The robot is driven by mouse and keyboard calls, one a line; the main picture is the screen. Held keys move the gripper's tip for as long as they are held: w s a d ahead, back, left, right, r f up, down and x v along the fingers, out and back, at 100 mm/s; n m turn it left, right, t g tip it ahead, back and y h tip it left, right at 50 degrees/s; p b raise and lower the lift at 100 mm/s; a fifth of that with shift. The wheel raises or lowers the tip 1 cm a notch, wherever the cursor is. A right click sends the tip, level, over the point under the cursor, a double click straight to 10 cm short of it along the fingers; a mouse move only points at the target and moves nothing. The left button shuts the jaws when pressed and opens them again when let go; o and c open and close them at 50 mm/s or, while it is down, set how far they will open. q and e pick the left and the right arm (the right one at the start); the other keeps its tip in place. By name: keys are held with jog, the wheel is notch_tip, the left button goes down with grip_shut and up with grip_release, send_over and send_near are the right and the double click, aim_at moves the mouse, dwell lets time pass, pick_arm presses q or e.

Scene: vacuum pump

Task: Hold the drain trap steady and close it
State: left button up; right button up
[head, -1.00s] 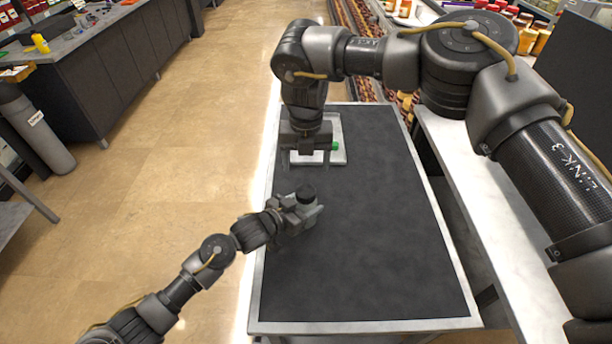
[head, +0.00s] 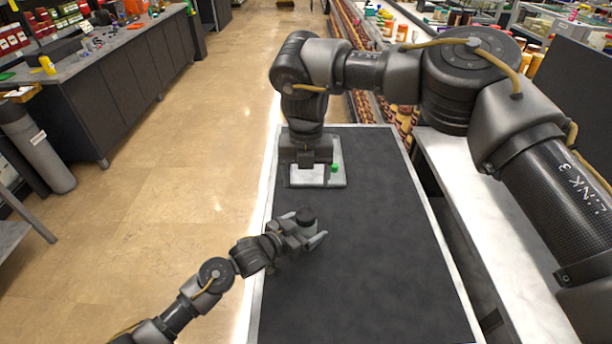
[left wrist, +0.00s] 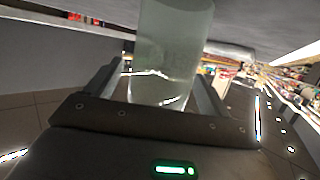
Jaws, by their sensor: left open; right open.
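A clear, greenish cylinder (left wrist: 168,50), likely the drain trap, is in the left wrist view. It lies between the two fingers of my left gripper (left wrist: 155,85), with gaps at both sides. In the head view my left gripper (head: 314,232) is open, low over the table's left part. A dark round part (head: 306,216) shows at it; I cannot tell if it belongs to the trap. The clear body is not distinct in the head view. My right gripper (head: 306,165) is open, pointing down over a pale tray at the table's far end; its fingertips are hard to make out.
The dark-topped table (head: 370,250) is bare on its right and near parts. The pale tray (head: 338,180) holds a small green part (head: 334,168) beside my right gripper. A white shelf (head: 470,200) runs along the right; open floor (head: 190,180) lies to the left.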

pick_arm(q)
jog(key=b+v, duration=0.1)
jog(key=v, duration=0.9)
jog(key=shift+s+a+r, duration=0.2)
jog(key=shift+s+a, duration=0.05)
